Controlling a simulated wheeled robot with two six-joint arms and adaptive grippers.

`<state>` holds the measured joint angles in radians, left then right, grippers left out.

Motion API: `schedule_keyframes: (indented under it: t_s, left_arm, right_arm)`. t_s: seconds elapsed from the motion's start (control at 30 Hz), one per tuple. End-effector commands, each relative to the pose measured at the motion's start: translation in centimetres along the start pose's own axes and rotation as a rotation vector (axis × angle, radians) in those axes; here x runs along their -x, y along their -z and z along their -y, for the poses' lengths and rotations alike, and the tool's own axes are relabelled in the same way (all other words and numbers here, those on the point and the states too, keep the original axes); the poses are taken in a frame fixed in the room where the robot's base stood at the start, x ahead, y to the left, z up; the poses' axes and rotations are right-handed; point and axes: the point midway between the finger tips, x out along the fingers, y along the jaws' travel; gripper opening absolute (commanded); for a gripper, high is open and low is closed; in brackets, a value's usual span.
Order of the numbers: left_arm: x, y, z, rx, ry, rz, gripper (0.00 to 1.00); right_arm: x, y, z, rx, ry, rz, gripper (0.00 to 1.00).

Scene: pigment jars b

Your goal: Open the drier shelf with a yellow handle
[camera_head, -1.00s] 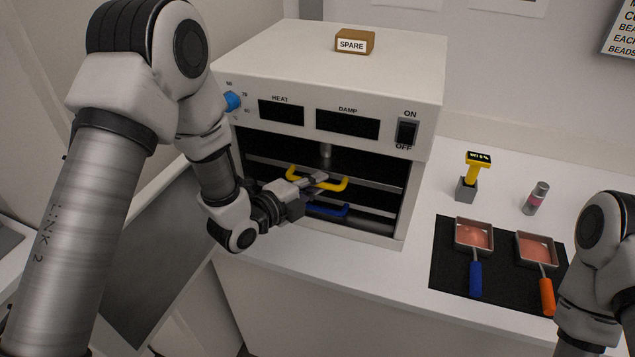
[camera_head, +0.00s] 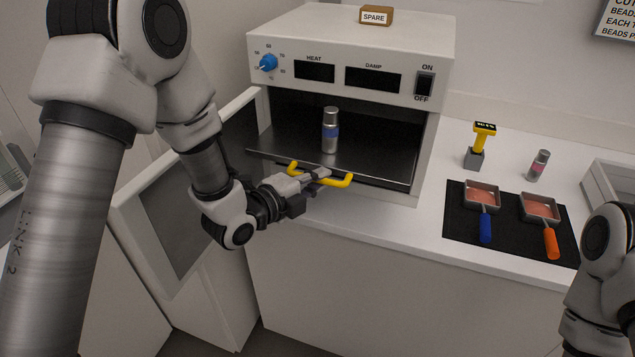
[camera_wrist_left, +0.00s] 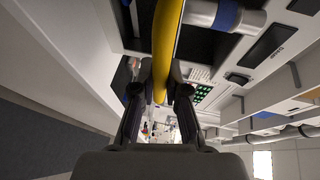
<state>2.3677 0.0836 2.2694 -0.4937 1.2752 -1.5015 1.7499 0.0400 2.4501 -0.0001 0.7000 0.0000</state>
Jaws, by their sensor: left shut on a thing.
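The drier (camera_head: 350,38) is a white cabinet on the counter with its door swung open to the left. Its dark shelf (camera_head: 375,160) with the yellow handle (camera_head: 340,181) is pulled out toward me. A silver jar with a blue band (camera_head: 330,131) stands upright on that shelf. My left gripper (camera_head: 318,174) is shut on the yellow handle. In the left wrist view the handle (camera_wrist_left: 166,45) runs between the two fingers. The lower blue handle is hidden now. My right arm shows at the right edge, but its gripper is out of view.
On the counter to the right are a dark mat (camera_head: 512,225) with two pans, a yellow-topped stamp (camera_head: 478,145), a pink-banded jar (camera_head: 539,165) and a grey tray (camera_head: 600,185).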

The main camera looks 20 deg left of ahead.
Motion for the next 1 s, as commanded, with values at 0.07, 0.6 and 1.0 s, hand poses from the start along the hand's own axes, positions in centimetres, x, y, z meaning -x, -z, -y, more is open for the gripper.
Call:
schedule_keyframes:
  t_s: [0.07, 0.6, 1.0]
  left_arm:
    - [0.0, 0.0, -0.1, 0.0, -0.002, -0.001, 0.0]
    - [0.0, 0.0, 0.0, 0.0, -0.001, 0.0, 0.39]
    - [1.5, -0.1, 0.0, 0.004, 0.0, 0.003, 0.39]
  right_arm:
    - [-0.1, 0.0, 0.0, 0.0, 0.0, 0.0, 0.4]
    - [-0.1, 0.0, 0.0, 0.0, 0.0, 0.0, 0.4]
    - [-0.1, 0.0, 0.0, 0.0, 0.0, 0.0, 0.4]
